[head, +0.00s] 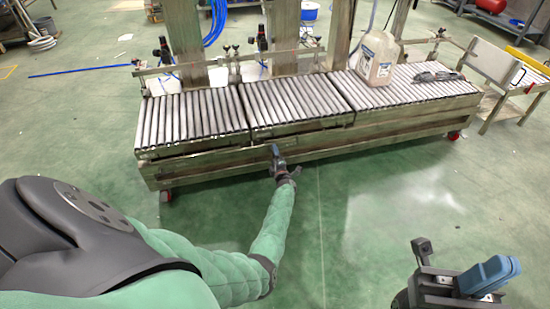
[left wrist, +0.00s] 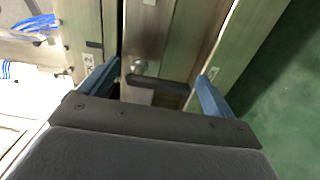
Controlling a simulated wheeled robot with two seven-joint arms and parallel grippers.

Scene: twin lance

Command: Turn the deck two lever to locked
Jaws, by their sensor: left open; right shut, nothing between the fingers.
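My left gripper (head: 277,152) is at the front side of the middle roller deck (head: 290,104). In the left wrist view, its two blue fingers (left wrist: 157,85) are open and apart. The lever cannot be made out in the head view. My right gripper (head: 490,275) is at the lower right, shut and empty, away from the decks.
A roller deck stands on each side of the middle one. The right deck carries a cloudy jug (head: 375,58) and a dark object (head: 436,77). The green floor in front is clear.

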